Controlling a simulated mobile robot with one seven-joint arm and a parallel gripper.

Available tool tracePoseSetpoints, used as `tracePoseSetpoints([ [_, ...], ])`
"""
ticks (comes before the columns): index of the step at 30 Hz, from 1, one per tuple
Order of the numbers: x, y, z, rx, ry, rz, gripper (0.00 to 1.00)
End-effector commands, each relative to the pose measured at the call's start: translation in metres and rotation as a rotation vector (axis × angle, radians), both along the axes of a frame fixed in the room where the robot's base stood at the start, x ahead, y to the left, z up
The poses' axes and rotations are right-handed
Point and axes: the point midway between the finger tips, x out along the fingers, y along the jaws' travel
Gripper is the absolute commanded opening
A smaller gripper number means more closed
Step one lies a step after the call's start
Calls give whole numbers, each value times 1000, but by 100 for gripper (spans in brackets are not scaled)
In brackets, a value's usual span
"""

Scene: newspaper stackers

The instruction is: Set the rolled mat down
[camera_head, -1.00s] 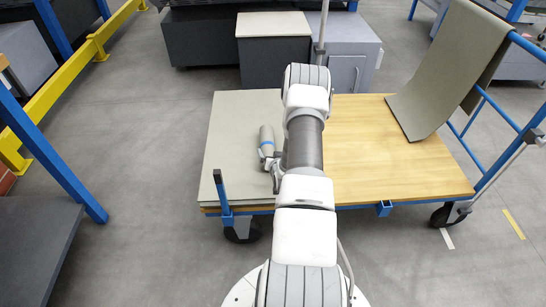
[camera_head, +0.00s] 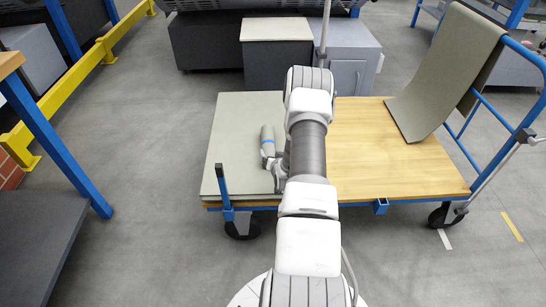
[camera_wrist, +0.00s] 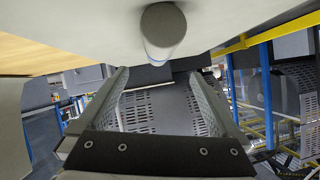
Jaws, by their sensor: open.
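The rolled mat (camera_head: 267,133) is a grey-green roll with a blue band. It lies on the flat grey-green sheet (camera_head: 232,125) on the left half of the cart. My gripper (camera_head: 270,164) is at the near end of the roll, low over the sheet. In the wrist view, the roll (camera_wrist: 163,25) shows its round end at the top, against the pale sheet. My gripper's two fingers (camera_wrist: 158,78) are spread wide with nothing between them, and the roll appears beyond their tips. My arm hides part of the cart's middle.
The cart's wooden deck (camera_head: 385,160) is bare on the right. A mat (camera_head: 450,65) drapes over its blue rail (camera_head: 507,115). A blue post (camera_head: 224,190) stands at the near left corner. Grey cabinets (camera_head: 345,65) stand behind; a yellow barrier (camera_head: 75,75) runs at left.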

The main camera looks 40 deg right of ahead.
Motion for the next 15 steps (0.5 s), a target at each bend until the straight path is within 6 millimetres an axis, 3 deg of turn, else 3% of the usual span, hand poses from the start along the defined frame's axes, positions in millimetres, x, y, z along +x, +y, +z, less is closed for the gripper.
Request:
tracePoseSetpoints([
  [5,2,0,2,-1,0,3,99],
  [8,9,3,15,-5,12,17,99],
  [11,24,11,43,-14,41,52,99],
  [15,46,34,98,-29,106,115,99],
])
